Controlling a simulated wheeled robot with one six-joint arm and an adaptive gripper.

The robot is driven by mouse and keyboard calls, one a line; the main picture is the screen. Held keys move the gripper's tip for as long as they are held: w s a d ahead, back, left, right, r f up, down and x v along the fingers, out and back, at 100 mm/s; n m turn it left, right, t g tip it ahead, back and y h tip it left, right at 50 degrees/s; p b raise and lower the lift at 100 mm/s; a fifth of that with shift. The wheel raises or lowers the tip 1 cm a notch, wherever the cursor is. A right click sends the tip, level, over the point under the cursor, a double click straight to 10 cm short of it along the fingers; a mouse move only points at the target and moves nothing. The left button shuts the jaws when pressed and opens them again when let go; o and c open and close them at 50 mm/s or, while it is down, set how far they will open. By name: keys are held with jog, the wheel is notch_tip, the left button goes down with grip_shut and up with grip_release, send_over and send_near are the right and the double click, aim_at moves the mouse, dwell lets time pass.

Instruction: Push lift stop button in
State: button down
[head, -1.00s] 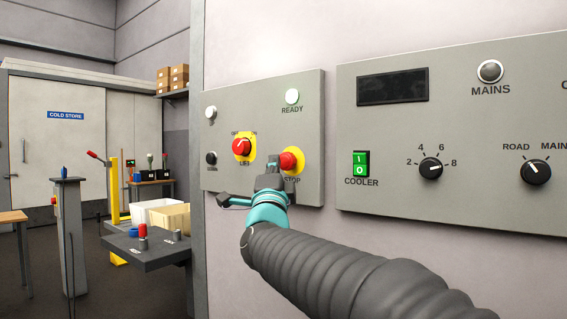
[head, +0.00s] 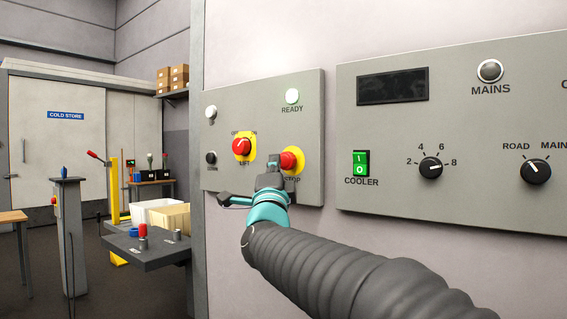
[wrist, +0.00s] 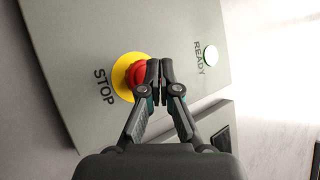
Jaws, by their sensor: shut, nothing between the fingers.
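The red STOP button (head: 288,160) sits on a yellow disc at the lower right of the grey lift panel (head: 235,105). My gripper (head: 273,165) is shut with nothing between its fingers, at the button's left and lower side in the head view. In the wrist view the red button (wrist: 138,73) shows left of my closed fingertips (wrist: 159,70), which partly cover its edge. I cannot tell whether the fingertips touch it. The red LIFT switch (head: 241,146) on its yellow plate is to the left.
A lit READY lamp (head: 292,96) is above the button. A second grey panel (head: 460,100) with the green COOLER switch (head: 361,163) and dials is to the right. A dark shelf (head: 150,253) with a red-topped control stands at the lower left.

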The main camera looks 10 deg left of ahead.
jog(key=shift+w+d, duration=0.15)
jog(key=shift+w, duration=0.2)
jog(key=shift+w+d+b, duration=0.15)
jog(key=shift+w+b, duration=0.25)
dwell(0.8)
jog(key=shift+s, duration=0.1)
jog(key=shift+s+a+b, duration=0.3)
jog(key=shift+s+b, duration=0.05)
jog(key=shift+s, duration=0.35)
jog(key=shift+s, duration=0.1)
jog(key=shift+s+a+b, duration=0.2)
jog(key=shift+s+a, duration=0.1)
jog(key=shift+s, duration=0.45)
jog(key=shift+s+a+b, duration=0.25)
jog(key=shift+s+a, duration=0.1)
jog(key=shift+s, duration=0.4)
jog(key=shift+s+a+b, duration=0.2)
jog(key=shift+s+a, duration=0.1)
jog(key=shift+s, duration=0.45)
